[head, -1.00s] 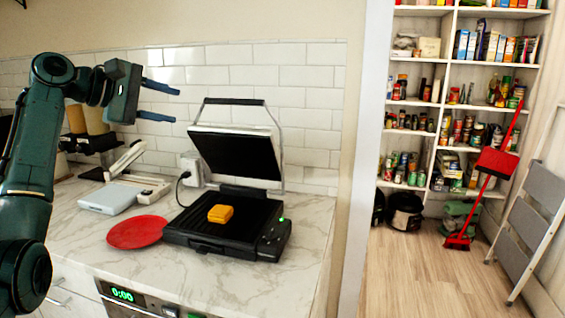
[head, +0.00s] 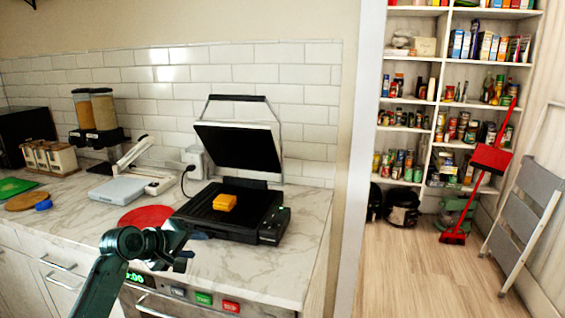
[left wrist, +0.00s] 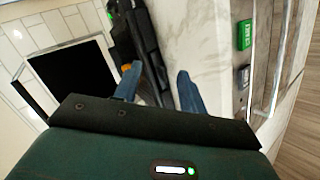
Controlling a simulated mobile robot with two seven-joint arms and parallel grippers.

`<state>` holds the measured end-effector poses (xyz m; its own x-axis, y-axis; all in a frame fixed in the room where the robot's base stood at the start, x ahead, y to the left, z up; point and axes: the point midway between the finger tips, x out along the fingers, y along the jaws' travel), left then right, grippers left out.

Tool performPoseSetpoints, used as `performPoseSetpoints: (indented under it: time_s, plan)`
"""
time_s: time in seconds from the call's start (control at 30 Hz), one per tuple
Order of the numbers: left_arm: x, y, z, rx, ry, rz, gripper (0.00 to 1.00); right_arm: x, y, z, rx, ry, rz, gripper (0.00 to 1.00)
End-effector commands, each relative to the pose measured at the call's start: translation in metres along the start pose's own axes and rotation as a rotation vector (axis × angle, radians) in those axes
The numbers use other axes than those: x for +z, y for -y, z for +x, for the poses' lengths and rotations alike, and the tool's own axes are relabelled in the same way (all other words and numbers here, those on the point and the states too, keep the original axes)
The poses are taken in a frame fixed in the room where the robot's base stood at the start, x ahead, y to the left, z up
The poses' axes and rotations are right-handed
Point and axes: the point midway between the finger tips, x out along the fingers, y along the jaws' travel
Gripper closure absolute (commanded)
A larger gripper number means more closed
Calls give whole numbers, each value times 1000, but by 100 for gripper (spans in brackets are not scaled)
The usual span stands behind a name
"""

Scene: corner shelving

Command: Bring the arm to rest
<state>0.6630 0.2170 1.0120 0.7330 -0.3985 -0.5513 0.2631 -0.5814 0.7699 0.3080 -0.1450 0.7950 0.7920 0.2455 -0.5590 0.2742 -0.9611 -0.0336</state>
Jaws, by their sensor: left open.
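My left arm reaches in from the bottom left of the head view, low in front of the counter's front edge. My left gripper (head: 193,246) is in front of the red plate and the black grill. Its two blue fingers stand apart and hold nothing; the gap between them also shows in the left wrist view (left wrist: 158,85). The grill (head: 226,217) has its lid (head: 238,147) raised. A yellow-orange block (head: 225,202) lies on its lower plate. The red plate (head: 147,216) is partly hidden by my arm. My right gripper is not in view.
A white flat appliance (head: 118,189), two cereal dispensers (head: 94,112) and a jar rack (head: 48,157) stand on the counter (head: 245,262). Shelves (head: 432,110), a red broom (head: 490,160) and a grey step ladder (head: 521,208) are at the right. The floor between is clear.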

Motion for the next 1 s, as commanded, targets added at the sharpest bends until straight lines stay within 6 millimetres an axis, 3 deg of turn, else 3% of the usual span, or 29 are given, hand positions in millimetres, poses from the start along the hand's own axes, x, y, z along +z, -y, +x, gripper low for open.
performPoseSetpoints:
  time_s: [0.03,0.23,0.37,0.5,0.6,0.73,0.87,1.0]
  plan:
    - [28,32,10,-29,-7,59,59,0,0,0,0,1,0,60]
    - [119,119,15,-99,-46,319,59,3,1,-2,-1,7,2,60]
    - [185,166,-1,-129,-57,500,59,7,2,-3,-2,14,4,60]
    - [252,200,-33,-145,-64,690,59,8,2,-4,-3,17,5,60]
    - [292,213,-60,-148,-68,812,59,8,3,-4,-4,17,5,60]
    - [327,220,-91,-149,-74,933,59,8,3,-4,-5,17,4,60]
    - [344,221,-109,-148,-79,1002,59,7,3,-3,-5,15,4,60]
    - [348,221,-114,-147,-82,1024,59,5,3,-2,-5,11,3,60]
